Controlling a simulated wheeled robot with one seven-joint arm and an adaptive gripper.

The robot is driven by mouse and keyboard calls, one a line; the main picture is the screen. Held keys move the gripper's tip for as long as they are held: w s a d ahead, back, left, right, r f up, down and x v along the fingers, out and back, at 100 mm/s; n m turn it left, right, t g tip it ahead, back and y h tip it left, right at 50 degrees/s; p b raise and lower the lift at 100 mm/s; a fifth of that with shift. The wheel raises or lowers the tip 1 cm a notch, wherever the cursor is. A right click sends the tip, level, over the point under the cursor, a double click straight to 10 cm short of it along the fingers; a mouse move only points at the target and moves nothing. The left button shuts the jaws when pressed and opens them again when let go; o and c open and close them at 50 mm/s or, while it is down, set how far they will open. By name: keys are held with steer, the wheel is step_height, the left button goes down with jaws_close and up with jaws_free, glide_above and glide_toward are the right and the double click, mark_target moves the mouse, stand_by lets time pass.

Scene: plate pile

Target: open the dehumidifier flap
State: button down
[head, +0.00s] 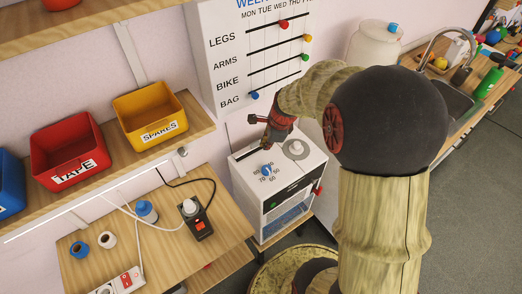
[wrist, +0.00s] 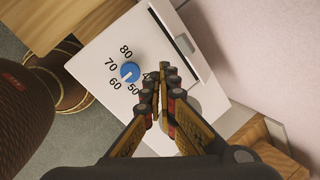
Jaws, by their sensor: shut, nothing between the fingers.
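The dehumidifier (head: 312,167) is a white box with a blue dial (head: 267,170) on its top, marked with numbers up to 80. The dial also shows in the wrist view (wrist: 129,72). A dark slit runs along one top edge in the wrist view, with a grey raised piece (wrist: 184,44) beside it; this may be the flap, and no wide opening shows there. My gripper (head: 262,137) is over the dehumidifier's top, shut and empty. In the wrist view its fingertips (wrist: 162,69) are between the dial and the grey piece, and they hide part of the top.
A wooden bench (head: 88,226) with a power strip, cables and tape rolls stands left of the dehumidifier. A shelf with red (head: 68,148) and yellow (head: 150,117) bins is above it. A white slider board (head: 225,50) stands behind. A sink counter (head: 468,112) lies right.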

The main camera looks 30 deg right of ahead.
mark_target(253, 144)
steer(key=w+f+m+b, duration=0.1)
steer(key=f+m, duration=0.2)
steer(key=w+f+m+b, duration=0.1)
steer(key=w+f+m, duration=0.1)
steer(key=f+m, duration=0.1)
steer(key=w+f+m, duration=0.1)
steer(key=f+m, duration=0.2)
steer(key=m, duration=0.2)
steer(key=shift+w+d+b, duration=0.2)
steer(key=shift+w+b, duration=0.1)
steer(key=shift+b, duration=0.1)
steer(key=p, duration=0.1)
steer(key=r+p, duration=0.1)
steer(key=shift+w+r+p, duration=0.2)
steer(key=shift+w+p, duration=0.05)
steer(key=shift+p, duration=0.1)
steer(key=shift+w+r+p, duration=0.3)
steer(key=shift+r+p, duration=0.05)
steer(key=shift+p, duration=0.8)
steer(key=shift+w+f, duration=0.1)
